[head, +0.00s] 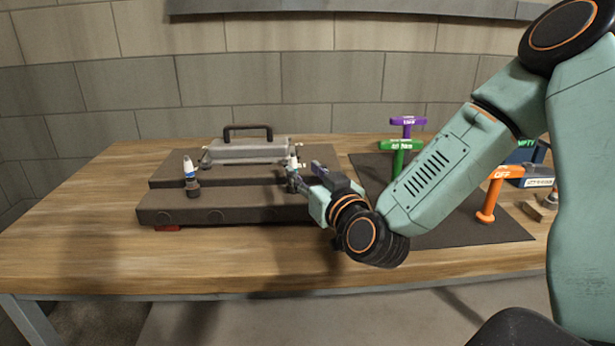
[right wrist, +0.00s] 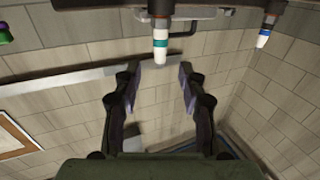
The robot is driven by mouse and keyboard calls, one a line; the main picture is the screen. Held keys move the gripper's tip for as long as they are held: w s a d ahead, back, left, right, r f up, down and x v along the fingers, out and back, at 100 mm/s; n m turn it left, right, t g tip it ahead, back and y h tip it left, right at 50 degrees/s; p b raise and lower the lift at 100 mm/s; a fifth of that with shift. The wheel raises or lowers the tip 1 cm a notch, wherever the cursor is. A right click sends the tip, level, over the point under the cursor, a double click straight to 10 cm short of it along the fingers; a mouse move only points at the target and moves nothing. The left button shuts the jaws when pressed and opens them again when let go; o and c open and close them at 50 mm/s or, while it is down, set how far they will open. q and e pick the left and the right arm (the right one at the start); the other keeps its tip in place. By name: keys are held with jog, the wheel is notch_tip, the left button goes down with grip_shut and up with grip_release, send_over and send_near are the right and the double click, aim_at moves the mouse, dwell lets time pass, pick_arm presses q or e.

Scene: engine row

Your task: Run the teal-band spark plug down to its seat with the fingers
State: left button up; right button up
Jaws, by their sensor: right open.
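The teal-band spark plug (head: 293,162) stands upright in the dark engine block (head: 235,212), at its right end. In the right wrist view the white plug with its teal band (right wrist: 160,42) hangs from the top, since that picture is upside down. My right gripper (head: 299,183) reaches the plug from the right. In the right wrist view its two fingers (right wrist: 158,76) are open, one on each side of the plug's white tip, with gaps between. My left gripper is not in view.
A blue-band plug (head: 190,172) stands at the block's left end. A grey cover with a dark handle (head: 248,150) lies behind. On the dark mat (head: 460,232) stand purple (head: 407,121), green (head: 402,146) and orange (head: 490,198) T-handled tools. The table's left side is clear.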

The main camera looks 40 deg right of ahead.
aim_at(294, 164)
jog(key=w, duration=0.3)
jog(key=w+d+f+b, duration=0.1)
jog(key=w, duration=0.1)
jog(key=shift+w, duration=0.25)
jog(key=shift+w+d+r, duration=0.1)
jog(key=shift+w+r, duration=0.05)
jog(key=shift+w, duration=0.1)
jog(key=shift+w+r, duration=0.1)
jog(key=shift+r, duration=0.2)
jog(key=shift+w+f, duration=0.2)
jog(key=shift+w, duration=0.2)
jog(key=shift+c, duration=0.5)
jog(key=shift+s+r, duration=0.2)
jog(key=shift+s, duration=0.05)
jog(key=c, duration=0.4)
jog(key=shift+f, duration=0.1)
grip_shut()
jog(key=shift+w, duration=0.1)
